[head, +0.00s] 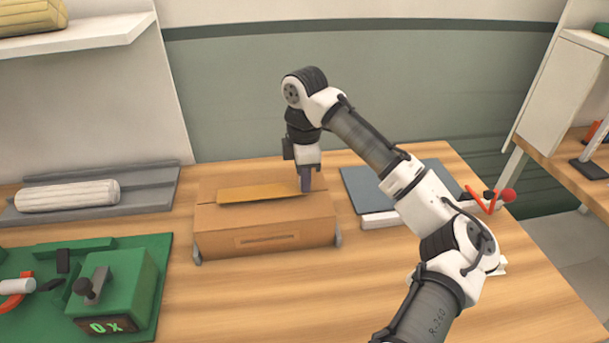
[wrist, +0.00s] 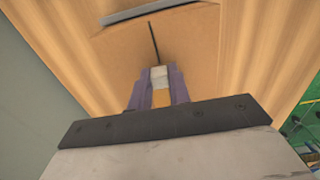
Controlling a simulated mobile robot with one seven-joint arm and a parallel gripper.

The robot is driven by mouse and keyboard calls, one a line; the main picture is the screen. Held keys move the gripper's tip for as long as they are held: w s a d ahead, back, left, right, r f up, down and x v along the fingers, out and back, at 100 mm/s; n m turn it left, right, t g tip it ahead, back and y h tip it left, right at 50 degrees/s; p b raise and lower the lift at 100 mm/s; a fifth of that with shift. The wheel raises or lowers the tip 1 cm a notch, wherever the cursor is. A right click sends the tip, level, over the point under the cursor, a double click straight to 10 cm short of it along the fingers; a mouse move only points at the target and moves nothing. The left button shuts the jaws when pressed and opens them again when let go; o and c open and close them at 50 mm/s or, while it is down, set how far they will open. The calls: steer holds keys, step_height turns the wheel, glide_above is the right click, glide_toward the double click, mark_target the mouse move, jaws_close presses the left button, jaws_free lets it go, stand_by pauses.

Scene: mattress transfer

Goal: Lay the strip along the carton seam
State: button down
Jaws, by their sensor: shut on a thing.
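The strip (head: 258,192) is a flat orange-yellow length lying across the top of the brown carton (head: 265,222). My gripper (head: 306,187) points down at the strip's right end and is shut on it. In the wrist view, an orange piece of the strip (wrist: 161,98) shows between the two purple fingers of my gripper (wrist: 158,82). A dark line (wrist: 153,42), perhaps the seam, runs over the carton top (wrist: 190,45) beyond the fingertips. Whether the strip's whole length touches the carton cannot be told; the strip covers much of the carton's middle.
A grey tray (head: 150,198) with a white roll (head: 68,196) lies left of the carton. A green board (head: 160,270) with a green box (head: 120,285) is at front left. A dark flat panel (head: 362,190) lies to the right. The table (head: 265,305) in front is clear.

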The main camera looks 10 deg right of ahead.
steer(key=shift+f+b, duration=0.3)
steer(key=shift+f, duration=0.4)
steer(key=c, duration=1.2)
jaws_free()
steer(key=shift+c, duration=0.2)
step_height(320, 180, up, 14)
